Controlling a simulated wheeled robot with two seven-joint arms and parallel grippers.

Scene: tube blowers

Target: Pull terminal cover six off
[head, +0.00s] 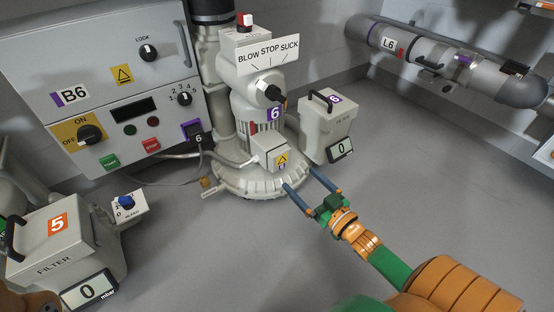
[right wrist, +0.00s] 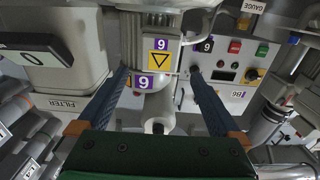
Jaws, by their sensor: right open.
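Terminal cover six (head: 270,153) is a pale box with a yellow warning triangle on the side of blower six (head: 262,108). It looks seated on the blower. The cover also shows in the right wrist view (right wrist: 159,62), upside down and framed between my fingertips. My right gripper (head: 300,179) is open and empty, with its two blue fingers pointing at the cover from the front right. The fingertips are short of the cover in the head view and appear apart from it. My left gripper is not in view.
Filter six (head: 326,128) stands close on the right of the blower. Control panel B6 (head: 120,95) is behind left, with cables running toward the blower. Filter five (head: 65,240) is at the front left. The grey floor (head: 210,250) in front is clear.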

